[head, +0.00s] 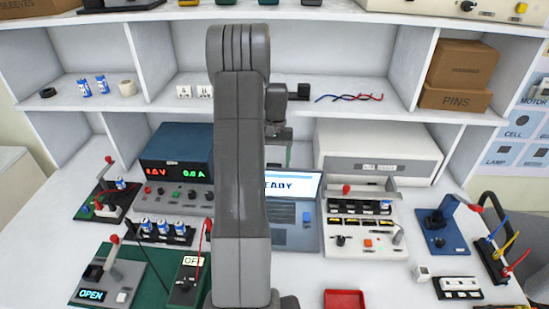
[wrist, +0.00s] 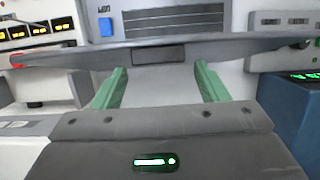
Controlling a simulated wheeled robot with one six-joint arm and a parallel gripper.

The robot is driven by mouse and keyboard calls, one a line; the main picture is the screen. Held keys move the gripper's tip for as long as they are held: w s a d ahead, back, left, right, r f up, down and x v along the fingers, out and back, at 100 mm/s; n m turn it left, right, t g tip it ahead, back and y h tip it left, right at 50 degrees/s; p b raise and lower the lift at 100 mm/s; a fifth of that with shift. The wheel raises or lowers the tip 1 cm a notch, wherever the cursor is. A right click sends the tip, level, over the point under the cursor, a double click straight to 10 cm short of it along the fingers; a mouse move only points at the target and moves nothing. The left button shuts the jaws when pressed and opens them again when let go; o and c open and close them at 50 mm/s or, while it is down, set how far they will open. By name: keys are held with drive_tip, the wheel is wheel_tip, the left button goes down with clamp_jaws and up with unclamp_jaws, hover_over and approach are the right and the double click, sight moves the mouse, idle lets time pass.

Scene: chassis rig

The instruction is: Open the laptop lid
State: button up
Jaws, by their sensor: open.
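The laptop stands in the middle of the bench, partly hidden behind my arm in the head view. Its lid (head: 305,184) is raised, with a lit screen whose visible letters read "EADY". The grey base (head: 290,236) with a blue patch lies in front of it. In the wrist view the keyboard (wrist: 175,20) shows at the top, and a grey bar that looks like the lid's edge (wrist: 235,48) crosses the picture. My gripper (wrist: 162,75) is open, its two green fingers apart with nothing seen between them. The fingertips are close to that edge; contact cannot be told.
A blue power supply (head: 178,143) stands left of the laptop and a white instrument (head: 370,152) behind right. A white battery panel (head: 350,243) stands close to the laptop's right side. A red tray (head: 345,299) lies in front. Shelves rise behind.

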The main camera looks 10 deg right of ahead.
drive_tip(key=b+v, duration=0.1)
drive_tip(key=v, duration=1.2)
drive_tip(key=shift+w+r+b, duration=0.2)
drive_tip(key=shift+r+b, duration=0.15)
drive_tip(key=shift+d, duration=0.1)
